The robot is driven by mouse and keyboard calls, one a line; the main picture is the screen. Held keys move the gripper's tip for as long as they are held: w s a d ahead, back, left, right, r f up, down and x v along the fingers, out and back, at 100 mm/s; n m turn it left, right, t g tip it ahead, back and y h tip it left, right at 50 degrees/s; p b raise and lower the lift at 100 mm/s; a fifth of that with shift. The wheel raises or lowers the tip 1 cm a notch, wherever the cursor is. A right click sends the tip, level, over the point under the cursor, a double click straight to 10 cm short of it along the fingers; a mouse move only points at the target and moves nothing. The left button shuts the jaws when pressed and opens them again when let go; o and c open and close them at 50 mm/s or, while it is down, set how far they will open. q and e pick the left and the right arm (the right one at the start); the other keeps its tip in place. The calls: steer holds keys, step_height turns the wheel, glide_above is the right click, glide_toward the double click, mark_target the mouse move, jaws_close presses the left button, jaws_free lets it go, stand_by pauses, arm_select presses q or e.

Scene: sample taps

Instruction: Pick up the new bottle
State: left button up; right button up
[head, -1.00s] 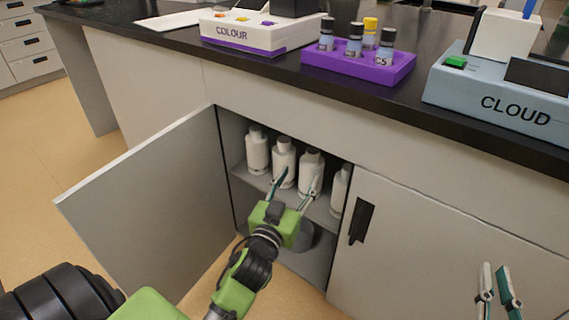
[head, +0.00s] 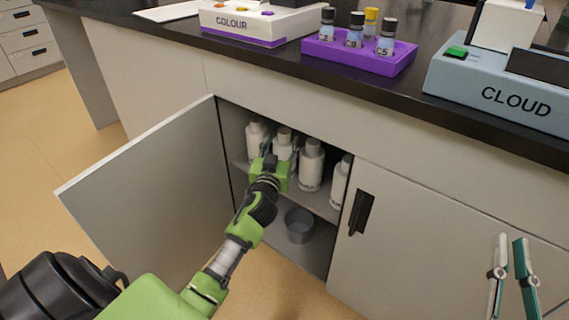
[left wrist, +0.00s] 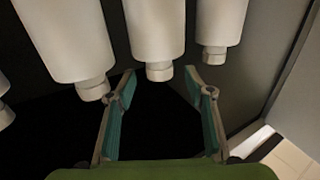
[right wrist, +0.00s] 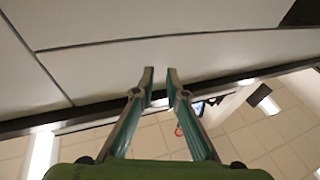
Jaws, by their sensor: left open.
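Several white bottles stand in a row on the shelf in the open cabinet: the leftmost (head: 255,137), the second (head: 283,147), the third (head: 311,166) and the rightmost (head: 340,182). I cannot tell which is the new one; labels are unreadable. My left gripper (head: 275,157) is inside the cabinet opening in front of the second bottle, hiding its lower part. In the left wrist view the bottles look upside down; the open left fingers (left wrist: 162,84) point at the middle bottle (left wrist: 155,30), without visible grip. My right gripper (head: 511,245) is empty, fingers apart, before the closed cabinet front.
The open door (head: 145,200) stands left of my left arm. A grey pot (head: 299,225) sits on the lower level. The closed door's handle (head: 361,213) is to the right. On the counter are a purple vial rack (head: 350,55), the COLOUR device (head: 250,38) and the CLOUD device (head: 500,98).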

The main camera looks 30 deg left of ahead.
mark_target(283, 137)
arm_select(q)
steer(key=b+x, duration=0.1)
steer(key=x, duration=0.3)
steer(key=shift+w+a, duration=0.1)
steer(key=shift+w, duration=0.25)
steer(key=shift+r, duration=0.1)
jaws_close()
arm_select(e)
step_height(283, 137, up, 6)
steer(key=s+t+y, duration=0.1)
steer(key=s+t, duration=0.1)
steer(key=t, duration=0.1)
steer(key=shift+s+f, duration=0.15)
steer(key=shift+s, duration=0.2)
